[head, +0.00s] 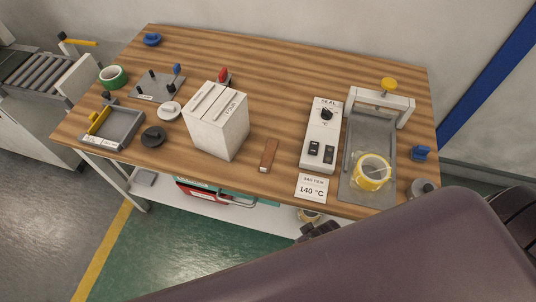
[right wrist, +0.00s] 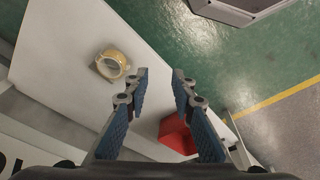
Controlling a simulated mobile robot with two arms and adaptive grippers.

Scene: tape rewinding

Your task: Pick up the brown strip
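The brown strip (head: 268,155) lies on the wooden table near its front edge, between the white box and the sealing unit. Nothing touches it. My right gripper (right wrist: 160,76) is open and empty in the right wrist view, with its blue-padded fingers apart above the lower shelf. A dark part of it (head: 318,231) shows in the head view, below the table's front edge and to the right of the strip. The strip is not in the right wrist view. My left gripper is not in view.
The white box (head: 217,125) stands left of the strip. The sealing unit (head: 321,135) and the 140 °C card (head: 311,187) are to its right. A tape roll (right wrist: 112,65) and a red case (right wrist: 178,136) sit on the lower shelf. The tabletop behind the strip is clear.

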